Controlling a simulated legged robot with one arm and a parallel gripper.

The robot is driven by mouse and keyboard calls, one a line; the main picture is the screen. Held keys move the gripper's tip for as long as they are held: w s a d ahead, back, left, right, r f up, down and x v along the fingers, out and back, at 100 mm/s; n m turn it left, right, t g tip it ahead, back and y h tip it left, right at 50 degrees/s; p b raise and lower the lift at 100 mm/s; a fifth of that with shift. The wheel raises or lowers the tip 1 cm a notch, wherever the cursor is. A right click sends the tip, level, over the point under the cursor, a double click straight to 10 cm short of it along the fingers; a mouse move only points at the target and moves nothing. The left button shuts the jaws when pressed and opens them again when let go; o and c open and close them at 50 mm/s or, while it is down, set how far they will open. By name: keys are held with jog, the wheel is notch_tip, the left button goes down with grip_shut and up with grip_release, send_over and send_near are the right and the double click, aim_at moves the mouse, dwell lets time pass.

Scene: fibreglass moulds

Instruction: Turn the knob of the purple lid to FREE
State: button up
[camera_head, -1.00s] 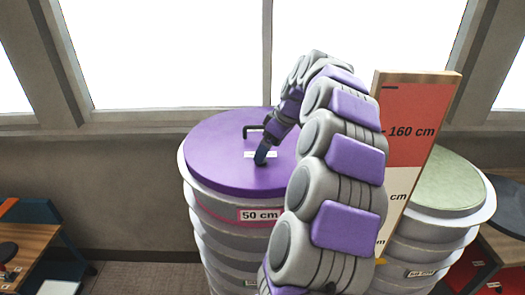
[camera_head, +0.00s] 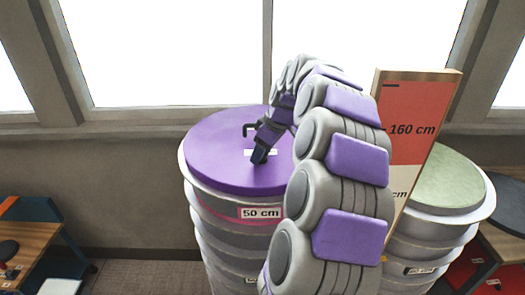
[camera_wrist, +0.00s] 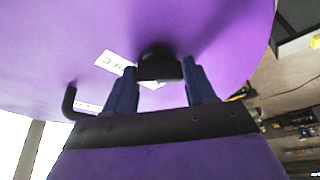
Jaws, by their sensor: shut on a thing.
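The purple lid (camera_head: 215,155) lies on a tall grey ribbed stack labelled 50 cm. Its small black knob (camera_wrist: 158,66) shows in the wrist view, between the two dark blue fingers of my gripper (camera_wrist: 160,82). My gripper (camera_head: 260,155) comes down on the lid from the upper right in the head view and is shut on the knob. White labels (camera_wrist: 113,63) lie beside the knob, partly hidden, and I cannot read them fully. A black bent handle (camera_head: 250,127) stands on the lid behind the gripper; it also shows in the wrist view (camera_wrist: 70,102).
A height board (camera_head: 415,115) marked 160 cm stands right of my arm. Behind it is another stack with a pale green lid (camera_head: 450,185). A wooden table (camera_head: 32,255) is at the left. Windows and a wall close off the back.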

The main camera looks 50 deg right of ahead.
jog(key=shift+w+a+r, duration=0.1)
jog(key=shift+w+a, duration=0.05)
jog(key=shift+a, duration=0.05)
jog(key=shift+c, duration=0.6)
jog(key=shift+d+m+h+b, duration=0.3)
jog(key=shift+m+b, duration=0.25)
jog(key=shift+m, duration=0.15)
jog(key=shift+a, duration=0.1)
jog(key=o, duration=1)
jog(key=shift+d+v, duration=0.2)
jog(key=shift+v, duration=8.35)
